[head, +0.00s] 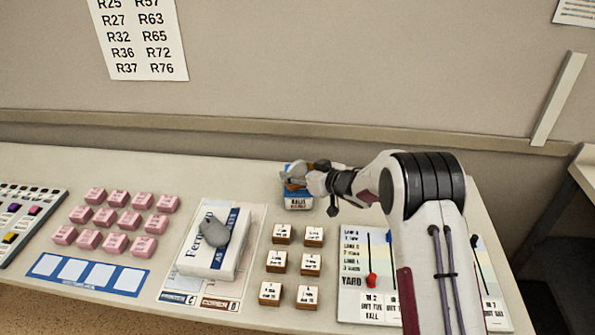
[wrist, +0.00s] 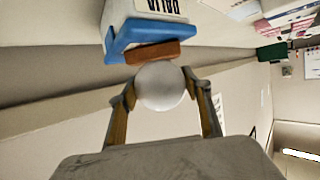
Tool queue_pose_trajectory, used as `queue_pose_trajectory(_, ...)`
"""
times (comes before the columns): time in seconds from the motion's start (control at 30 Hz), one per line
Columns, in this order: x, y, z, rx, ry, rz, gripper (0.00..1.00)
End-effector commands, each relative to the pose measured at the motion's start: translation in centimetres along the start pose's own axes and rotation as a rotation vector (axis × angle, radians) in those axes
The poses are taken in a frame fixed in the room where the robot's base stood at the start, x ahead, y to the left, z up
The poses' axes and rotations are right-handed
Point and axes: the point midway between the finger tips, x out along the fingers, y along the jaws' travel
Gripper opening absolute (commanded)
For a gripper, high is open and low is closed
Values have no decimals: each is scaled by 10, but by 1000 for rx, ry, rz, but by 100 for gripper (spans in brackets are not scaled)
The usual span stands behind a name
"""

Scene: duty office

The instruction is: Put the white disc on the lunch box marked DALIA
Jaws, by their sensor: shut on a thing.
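The white disc (wrist: 160,87) is held between the two fingertips of my gripper (wrist: 161,92) in the wrist view, its round face toward the camera. The lunch box marked DALIA (wrist: 118,17) is white and blue, just beyond the disc, with a brown strip (wrist: 153,52) at its edge nearest the disc. I cannot tell whether the disc touches the box. In the head view my gripper (head: 292,177) is over the lunch box (head: 299,203) at the back of the table and covers part of it. The disc cannot be made out there.
Several wooden labelled blocks (head: 278,262) stand in front of the lunch box. A white box (head: 205,262) with a grey object (head: 216,232) on it is to the left, then several pink blocks (head: 130,219). A lever panel (head: 356,270) lies right, partly behind my arm.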

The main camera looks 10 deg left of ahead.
Motion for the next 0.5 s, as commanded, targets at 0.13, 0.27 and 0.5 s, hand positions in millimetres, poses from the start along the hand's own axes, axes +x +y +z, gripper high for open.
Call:
queue_pose_trajectory(0.13, 0, 0, 1, 0, 0, 0, 65)
queue_pose_trajectory(0.27, 0, 0, 1, 0, 0, 0, 65)
queue_pose_trajectory(0.5, 0, 0, 1, 0, 0, 0, 65)
